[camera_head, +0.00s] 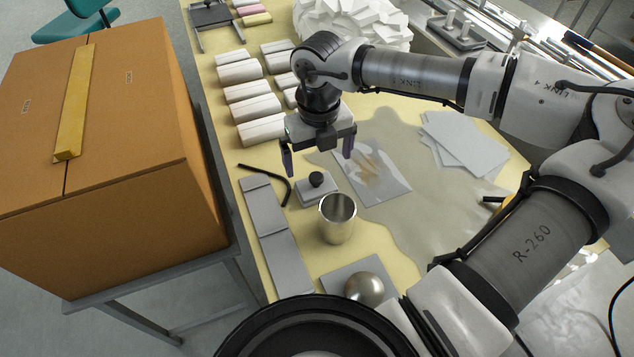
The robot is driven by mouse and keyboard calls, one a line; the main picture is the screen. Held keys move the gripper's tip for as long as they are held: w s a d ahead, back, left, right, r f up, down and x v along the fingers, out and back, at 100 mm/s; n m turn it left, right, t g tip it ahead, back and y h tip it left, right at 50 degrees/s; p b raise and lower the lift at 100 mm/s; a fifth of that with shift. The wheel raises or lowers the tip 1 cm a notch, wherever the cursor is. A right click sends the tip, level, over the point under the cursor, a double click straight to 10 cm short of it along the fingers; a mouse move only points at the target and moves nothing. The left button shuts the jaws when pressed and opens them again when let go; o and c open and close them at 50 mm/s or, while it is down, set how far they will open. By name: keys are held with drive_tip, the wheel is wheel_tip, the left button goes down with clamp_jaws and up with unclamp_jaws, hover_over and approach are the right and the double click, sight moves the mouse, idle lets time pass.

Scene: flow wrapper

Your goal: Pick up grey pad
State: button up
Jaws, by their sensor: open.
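My gripper (318,166) is open and empty, its purple fingers pointing down over the table's left part. Several grey flat things could be the grey pad; I cannot tell which it is. A small grey block with a black knob (316,188) lies just below my gripper in the picture. A long grey strip (279,252) lies along the table's left edge. A flat grey plate (337,282) lies at the front, under a shiny metal ball (364,289). Pale grey sheets (462,142) lie stacked to the right of my gripper.
A metal cup (338,218) stands close in front of the knobbed block. A bent black rod (277,183) lies to its left. White wrapped packs (252,107) lie in rows behind. A clear bag (371,172) lies right of the gripper. A large cardboard box (120,200) stands left.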

sight(316, 176)
wheel_tip(316, 176, down, 3)
drive_tip(key=shift+r, duration=0.1)
drive_tip(key=f, duration=0.1)
drive_tip(key=f+p, duration=0.2)
drive_tip(key=f, duration=0.1)
drive_tip(key=shift+s+a+f, duration=0.1)
drive_tip(key=shift+s+a, duration=0.15)
drive_tip(key=shift+f, duration=0.65)
drive_tip(key=c, duration=1.1)
drive_tip(key=shift+o, duration=0.2)
drive_tip(key=shift+r, duration=0.1)
wheel_tip(316, 176, up, 20)
drive_tip(key=b, duration=0.3)
